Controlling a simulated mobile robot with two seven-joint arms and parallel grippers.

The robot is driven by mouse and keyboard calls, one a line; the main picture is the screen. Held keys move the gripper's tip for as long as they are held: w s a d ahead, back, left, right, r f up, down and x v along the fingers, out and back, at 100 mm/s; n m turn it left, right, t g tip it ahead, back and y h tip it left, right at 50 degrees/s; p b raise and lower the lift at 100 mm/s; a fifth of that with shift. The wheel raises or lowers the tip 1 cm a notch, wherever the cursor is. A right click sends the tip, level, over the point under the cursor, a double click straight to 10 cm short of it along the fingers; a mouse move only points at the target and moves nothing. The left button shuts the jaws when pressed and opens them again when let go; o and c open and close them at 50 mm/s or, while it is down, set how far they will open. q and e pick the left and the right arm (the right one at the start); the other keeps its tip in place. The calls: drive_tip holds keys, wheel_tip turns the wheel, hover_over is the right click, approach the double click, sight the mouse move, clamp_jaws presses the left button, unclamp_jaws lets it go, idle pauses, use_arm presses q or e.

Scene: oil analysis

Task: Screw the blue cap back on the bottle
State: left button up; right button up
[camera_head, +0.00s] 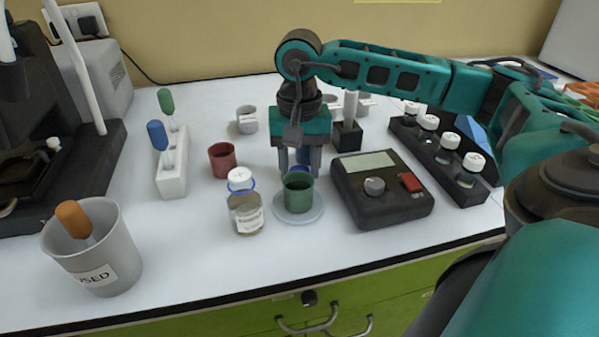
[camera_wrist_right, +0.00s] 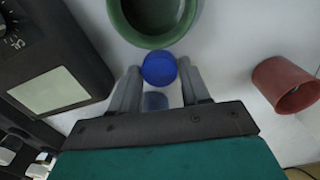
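A blue cap (camera_wrist_right: 159,68) sits between the fingertips of my right gripper (camera_wrist_right: 160,70) in the right wrist view, with a fingertip against each side. In the head view the blue cap (camera_head: 299,169) shows low between the fingers (camera_head: 300,170), partly hidden behind a green cup. I cannot tell whether the cap touches the table. A clear bottle (camera_head: 246,215) with a light label stands upright to the left of the green cup. Its top is white with a blue ring below. My left gripper is in neither view.
The green cup (camera_head: 298,195) stands on a pale saucer (camera_head: 300,216), close before my right gripper. A red cup (camera_head: 223,160) is left, a black scale (camera_head: 380,190) right. A bottle rack (camera_head: 440,150) lies farther right, a grey bin (camera_head: 105,255) front left.

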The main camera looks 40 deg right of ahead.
drive_tip(key=c, duration=0.6)
use_arm(q)
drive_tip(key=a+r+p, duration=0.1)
drive_tip(key=p, duration=0.2)
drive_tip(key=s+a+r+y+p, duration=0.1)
drive_tip(key=p, duration=0.2)
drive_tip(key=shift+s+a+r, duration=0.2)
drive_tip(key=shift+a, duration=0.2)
use_arm(e)
wheel_tip(320, 180, up, 20)
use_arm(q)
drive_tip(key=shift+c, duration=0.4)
